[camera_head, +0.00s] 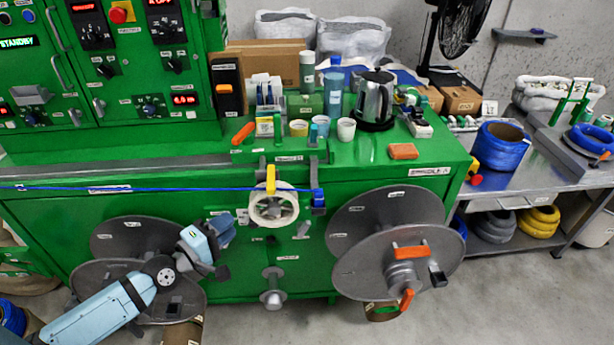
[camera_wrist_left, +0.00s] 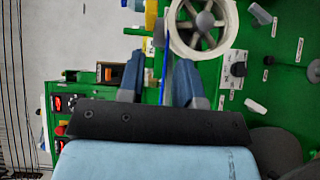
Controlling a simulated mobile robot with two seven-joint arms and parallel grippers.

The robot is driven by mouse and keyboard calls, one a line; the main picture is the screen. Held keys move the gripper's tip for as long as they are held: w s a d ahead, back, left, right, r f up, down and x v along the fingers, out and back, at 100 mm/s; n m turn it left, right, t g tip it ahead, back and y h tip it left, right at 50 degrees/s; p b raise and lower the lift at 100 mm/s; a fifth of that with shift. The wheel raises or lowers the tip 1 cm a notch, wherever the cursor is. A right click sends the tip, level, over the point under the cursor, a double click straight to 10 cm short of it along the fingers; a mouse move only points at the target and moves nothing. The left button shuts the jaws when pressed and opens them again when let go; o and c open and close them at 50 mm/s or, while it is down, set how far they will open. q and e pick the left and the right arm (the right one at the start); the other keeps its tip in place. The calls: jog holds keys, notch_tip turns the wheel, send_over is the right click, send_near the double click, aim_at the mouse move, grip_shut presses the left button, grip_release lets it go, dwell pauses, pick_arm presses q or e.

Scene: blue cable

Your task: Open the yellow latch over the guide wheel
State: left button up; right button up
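The yellow latch (camera_head: 270,180) stands upright over the top of the pale guide wheel (camera_head: 273,208) on the green machine's front. The blue cable (camera_head: 130,188) runs from the left edge to the wheel's top. My left gripper (camera_head: 224,230) is left of the wheel and a little lower, apart from the latch. In the left wrist view its two fingers (camera_wrist_left: 160,65) are spread with nothing held. The guide wheel (camera_wrist_left: 203,20) shows beyond them at the top, and the cable (camera_wrist_left: 167,45) lines up with the gap. My right gripper is not in view.
A large grey reel (camera_head: 385,215) is right of the wheel, and another (camera_head: 130,235) is behind my left arm. A grey post (camera_head: 272,290) sticks out below the wheel. Cups, a kettle (camera_head: 375,100) and an orange block (camera_head: 403,151) stand on the machine top.

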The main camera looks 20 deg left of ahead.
aim_at(271, 185)
pick_arm(q)
jog(key=shift+n, duration=0.3)
jog(key=p+x, duration=0.1)
jog(key=x, duration=0.3)
jog(key=r+p+x, duration=0.1)
jog(key=x, duration=0.4)
jog(key=p+x, duration=0.1)
jog(key=x, duration=0.4)
jog(key=shift+w+a+r, duration=0.15)
jog(key=shift+w+r, duration=0.1)
jog(key=shift+w, duration=0.45)
grip_shut()
